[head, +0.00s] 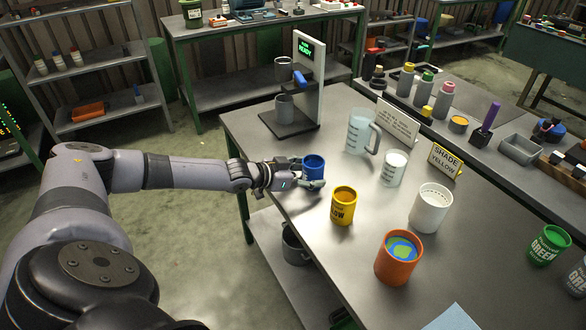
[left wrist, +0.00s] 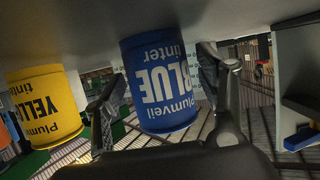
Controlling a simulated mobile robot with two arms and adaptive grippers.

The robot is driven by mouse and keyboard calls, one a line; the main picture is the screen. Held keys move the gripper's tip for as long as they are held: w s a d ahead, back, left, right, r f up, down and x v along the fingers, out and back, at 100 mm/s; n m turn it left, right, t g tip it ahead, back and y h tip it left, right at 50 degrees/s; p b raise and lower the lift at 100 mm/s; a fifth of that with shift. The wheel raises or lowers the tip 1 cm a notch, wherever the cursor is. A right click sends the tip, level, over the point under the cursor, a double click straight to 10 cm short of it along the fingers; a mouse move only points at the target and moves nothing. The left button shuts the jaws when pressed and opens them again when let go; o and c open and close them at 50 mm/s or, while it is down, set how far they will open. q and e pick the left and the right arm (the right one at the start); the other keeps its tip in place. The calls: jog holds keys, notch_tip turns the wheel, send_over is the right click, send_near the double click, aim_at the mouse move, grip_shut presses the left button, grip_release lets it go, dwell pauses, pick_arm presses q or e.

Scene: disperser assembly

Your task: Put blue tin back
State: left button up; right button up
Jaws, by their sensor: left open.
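The blue tin (head: 314,168) stands upright near the left edge of the metal table. In the left wrist view, which is upside down, the blue tin (left wrist: 160,82) sits between two spread fingers, with a visible gap on at least its right side. My left gripper (head: 302,176) is open around the tin at table height; the arm comes in level from the left. A yellow tin (head: 343,205) stands just right of the gripper and also shows in the left wrist view (left wrist: 42,105). My right gripper is not in view.
An orange tin with blue and green contents (head: 396,258), a white pot (head: 430,208), a white cup (head: 394,168) and a clear jug (head: 359,132) stand to the right. A dispenser stand (head: 309,80) is behind. A green tin (head: 548,246) stands far right.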

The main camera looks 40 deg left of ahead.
pick_arm(q)
jog(key=b+v, duration=0.1)
jog(key=v, duration=1)
jog(key=shift+f, duration=0.1)
